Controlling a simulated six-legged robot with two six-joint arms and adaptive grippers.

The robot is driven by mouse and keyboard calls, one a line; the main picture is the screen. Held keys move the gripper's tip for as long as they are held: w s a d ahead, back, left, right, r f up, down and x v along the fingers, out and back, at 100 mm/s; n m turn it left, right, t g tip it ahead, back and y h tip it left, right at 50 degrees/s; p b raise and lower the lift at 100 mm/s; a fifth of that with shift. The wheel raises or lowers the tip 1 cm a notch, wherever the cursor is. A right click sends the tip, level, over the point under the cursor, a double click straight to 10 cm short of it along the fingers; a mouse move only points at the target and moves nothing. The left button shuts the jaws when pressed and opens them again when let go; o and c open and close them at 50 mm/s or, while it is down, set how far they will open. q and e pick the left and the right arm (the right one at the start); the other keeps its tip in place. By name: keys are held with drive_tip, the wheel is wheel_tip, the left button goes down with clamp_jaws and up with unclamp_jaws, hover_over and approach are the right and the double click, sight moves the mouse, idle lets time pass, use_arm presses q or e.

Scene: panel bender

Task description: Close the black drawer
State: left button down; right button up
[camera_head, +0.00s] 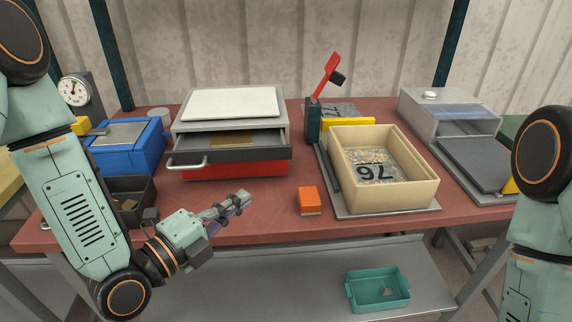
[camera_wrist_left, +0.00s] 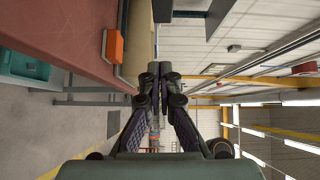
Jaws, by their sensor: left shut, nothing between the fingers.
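The black drawer (camera_head: 270,153) is pulled out of a grey cabinet (camera_head: 190,124) at the back left of the table, above a red drawer (camera_head: 240,172) that is in. The black drawer has a silver bar handle (camera_head: 187,164) at its left front, and something yellowish lies inside it. My left gripper (camera_head: 245,197) is shut and empty, in front of the cabinet and below the drawer front, apart from it. In the left wrist view its fingers (camera_wrist_left: 159,85) are together. My right arm shows at the right edge of the head view, but its gripper is out of view.
An orange block (camera_head: 309,200) lies right of my left gripper. A cream bin (camera_head: 425,185) marked 76 stands on a scale plate further right. A blue box (camera_head: 128,150) and a dark tray (camera_head: 133,190) are at left. A teal tray (camera_head: 350,292) sits on the lower shelf.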

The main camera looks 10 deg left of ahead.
use_arm(q)
approach(288, 153)
drive_tip(key=d+x, duration=0.1)
drive_tip(key=x, duration=0.4)
drive_tip(key=shift+w+a, duration=0.2)
drive_tip(key=shift+a, duration=0.15)
drive_tip(key=shift+w+d, duration=0.1)
drive_tip(key=shift+w, duration=0.1)
use_arm(e)
drive_tip(key=shift+d+r, duration=0.1)
drive_tip(key=shift+d, duration=0.2)
drive_tip(key=shift+a, duration=0.1)
